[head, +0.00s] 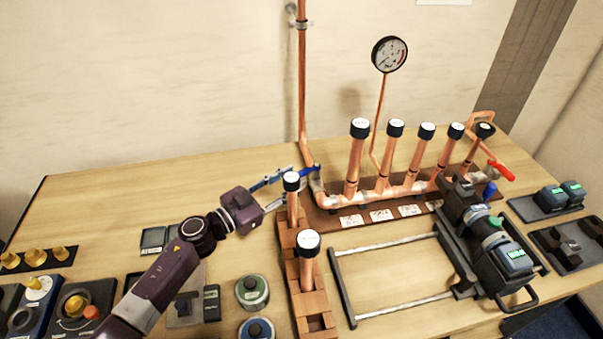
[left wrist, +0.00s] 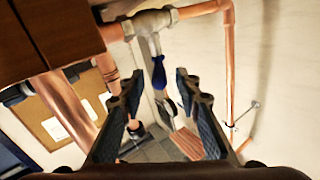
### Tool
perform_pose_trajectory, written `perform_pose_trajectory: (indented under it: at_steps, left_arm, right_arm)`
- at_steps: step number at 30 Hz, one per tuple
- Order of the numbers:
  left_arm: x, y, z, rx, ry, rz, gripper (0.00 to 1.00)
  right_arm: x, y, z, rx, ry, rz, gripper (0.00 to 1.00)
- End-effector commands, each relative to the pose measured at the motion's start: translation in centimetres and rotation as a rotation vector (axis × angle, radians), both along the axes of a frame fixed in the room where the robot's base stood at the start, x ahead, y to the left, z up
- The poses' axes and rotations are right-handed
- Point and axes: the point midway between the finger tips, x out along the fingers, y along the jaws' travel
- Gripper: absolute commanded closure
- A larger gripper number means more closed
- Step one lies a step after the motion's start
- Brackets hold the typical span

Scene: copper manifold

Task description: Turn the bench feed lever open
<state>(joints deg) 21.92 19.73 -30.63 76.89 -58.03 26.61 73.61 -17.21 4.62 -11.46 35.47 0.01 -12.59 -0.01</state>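The bench feed lever has a blue handle (head: 314,168) at the foot of the tall copper pipe, at the left end of the manifold. In the left wrist view the blue handle (left wrist: 158,72) hangs from a grey metal valve body (left wrist: 152,22). My left gripper (head: 278,180) reaches in from the left behind a black-capped copper post, which partly hides its fingers. In the left wrist view my left gripper (left wrist: 158,92) is open, with the handle showing in the gap between its fingertips. Contact cannot be told. My right gripper is not in view.
Black-capped copper stubs (head: 395,150) rise from the manifold. A brown block rack (head: 305,280) holds two capped posts in front of the gripper. A red lever (head: 500,171) is at the right end. A gauge (head: 389,54) stands behind. A metal-railed frame (head: 390,310) lies in front.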

Motion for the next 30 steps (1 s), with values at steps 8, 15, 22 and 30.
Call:
perform_pose_trajectory:
  at_steps: [8, 15, 22, 30]
  left_arm:
    - [-3.6, 4.1, -0.1, 0.002, 0.002, -0.002, 0.69]
    - [-4.7, 5.4, 0.0, -0.001, 0.001, -0.001, 0.69]
    - [-4.7, 5.4, 0.0, -0.001, 0.000, -0.001, 0.69]
    - [-4.4, 5.8, 0.4, -0.071, 0.089, -0.053, 0.98]
  right_arm:
    - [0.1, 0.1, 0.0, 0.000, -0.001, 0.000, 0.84]
    - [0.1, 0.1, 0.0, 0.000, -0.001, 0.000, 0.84]
    - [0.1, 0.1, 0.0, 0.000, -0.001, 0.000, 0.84]
    - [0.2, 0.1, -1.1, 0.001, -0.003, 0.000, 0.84]
